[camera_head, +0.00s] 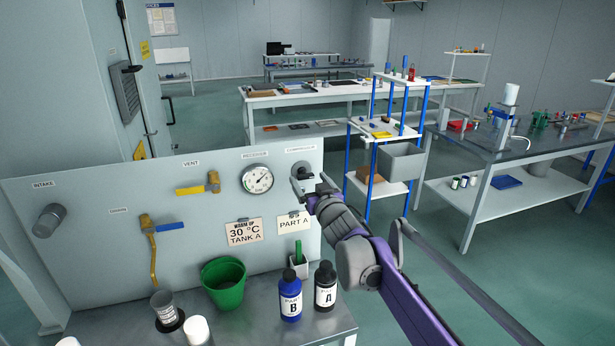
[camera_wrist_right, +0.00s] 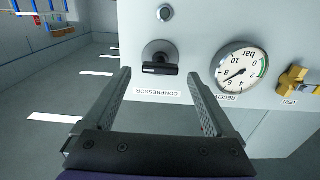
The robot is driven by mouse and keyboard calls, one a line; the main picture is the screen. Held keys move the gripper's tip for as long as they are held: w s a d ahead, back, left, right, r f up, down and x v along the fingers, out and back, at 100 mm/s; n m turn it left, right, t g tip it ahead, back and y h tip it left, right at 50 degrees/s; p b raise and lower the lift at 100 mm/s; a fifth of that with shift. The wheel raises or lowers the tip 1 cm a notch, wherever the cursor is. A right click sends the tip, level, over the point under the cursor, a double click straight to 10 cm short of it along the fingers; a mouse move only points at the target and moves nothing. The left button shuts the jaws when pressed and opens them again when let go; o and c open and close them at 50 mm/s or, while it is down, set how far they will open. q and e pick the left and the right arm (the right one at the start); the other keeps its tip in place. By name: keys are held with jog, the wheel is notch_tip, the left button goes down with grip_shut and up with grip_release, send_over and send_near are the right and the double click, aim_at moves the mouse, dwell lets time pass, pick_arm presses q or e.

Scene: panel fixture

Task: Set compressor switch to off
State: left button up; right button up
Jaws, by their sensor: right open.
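The compressor switch shows in the right wrist view as a dark round base with a black bar handle (camera_wrist_right: 160,68), lying about level across the picture. Its COMPRESSOR label (camera_wrist_right: 157,92) reads upside down there. My right gripper (camera_wrist_right: 158,76) is open, its two fingers apart to either side of the switch in that view, with nothing between them in contact that I can see. In the head view the right gripper (camera_head: 306,186) is at the panel's right end, below the compressor label (camera_head: 300,149), and partly hides the switch. My left gripper is not in view.
On the panel left of the switch are a receiver gauge (camera_head: 257,179), a yellow vent valve (camera_head: 213,182), a drain valve (camera_head: 147,222) and an intake knob (camera_head: 48,220). Below stand a green bucket (camera_head: 223,284) and bottles B (camera_head: 290,297) and A (camera_head: 325,288).

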jog(key=shift+x, duration=1)
jog(key=c, duration=1.4)
